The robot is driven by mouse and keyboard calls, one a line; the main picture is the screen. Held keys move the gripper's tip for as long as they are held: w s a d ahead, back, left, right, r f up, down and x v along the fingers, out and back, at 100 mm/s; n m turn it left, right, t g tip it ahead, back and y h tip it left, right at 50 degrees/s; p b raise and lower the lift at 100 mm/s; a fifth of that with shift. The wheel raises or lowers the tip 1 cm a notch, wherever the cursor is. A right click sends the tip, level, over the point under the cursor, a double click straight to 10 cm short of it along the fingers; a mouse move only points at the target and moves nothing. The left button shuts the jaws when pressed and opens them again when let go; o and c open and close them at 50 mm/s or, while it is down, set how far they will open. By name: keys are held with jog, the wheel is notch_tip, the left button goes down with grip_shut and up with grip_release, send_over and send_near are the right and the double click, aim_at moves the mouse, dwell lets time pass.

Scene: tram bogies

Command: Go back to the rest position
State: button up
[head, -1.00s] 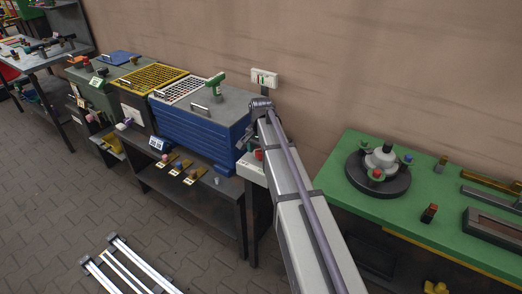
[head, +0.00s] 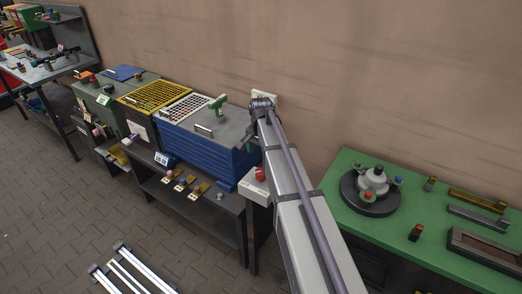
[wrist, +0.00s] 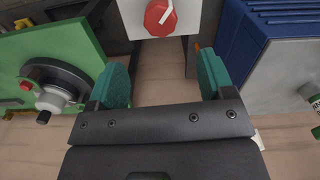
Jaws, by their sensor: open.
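My gripper (wrist: 163,78) shows in the wrist view with its two teal fingers wide apart and nothing between them. A grey box with a red knob (wrist: 160,17) lies beyond the fingertips, at the top of that view. My arm stretches away from the camera in the head view, toward the wall; the gripper's fingers cannot be made out there. No rest position is marked in either view.
The green table (head: 408,238) with a dark round turntable (head: 370,194) is right of my arm. A blue cabinet (head: 205,150) stands left, with the grey box (head: 256,188) close beside my arm. A white-railed frame (head: 130,270) lies on the open paved floor.

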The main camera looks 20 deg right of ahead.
jog(key=shift+f, duration=0.15)
jog(key=s+a+n, duration=0.5)
jog(key=s+a, duration=0.2)
jog(key=s, duration=0.4)
jog(key=s+a+n, duration=0.5)
jog(key=s+a, duration=0.2)
jog(key=s, duration=0.5)
jog(key=shift+a, duration=0.1)
